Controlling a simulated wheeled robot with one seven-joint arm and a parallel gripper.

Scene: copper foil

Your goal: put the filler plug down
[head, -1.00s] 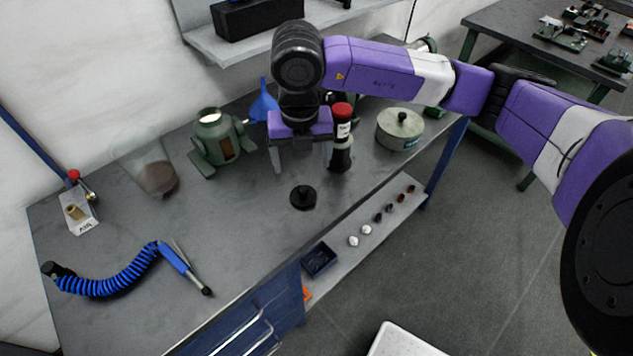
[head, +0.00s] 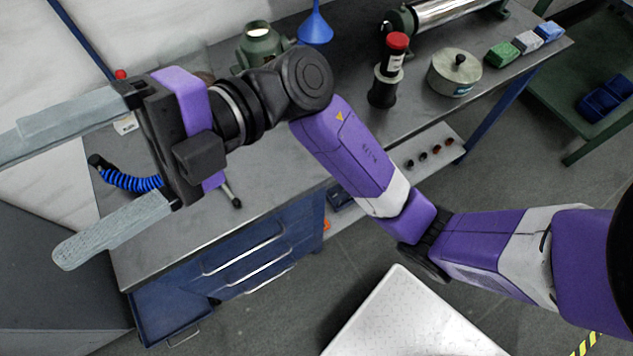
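My gripper (head: 32,205) is wide open at the left of the head view, its two long grey fingers pointing left with nothing between them. It is raised in front of the left end of the workbench. I do not see the filler plug now; the bench spot where a round black knobbed piece stood earlier appears covered by my arm. The green filler housing (head: 262,47) stands at the back of the bench, partly hidden by my wrist.
A red-capped bottle (head: 393,58), a lidded round tin (head: 454,72) and a blue funnel (head: 316,26) stand on the bench (head: 290,185). A blue coiled hose (head: 132,181) lies behind my gripper. An open blue drawer (head: 165,305) and a white tabletop (head: 410,320) are in front.

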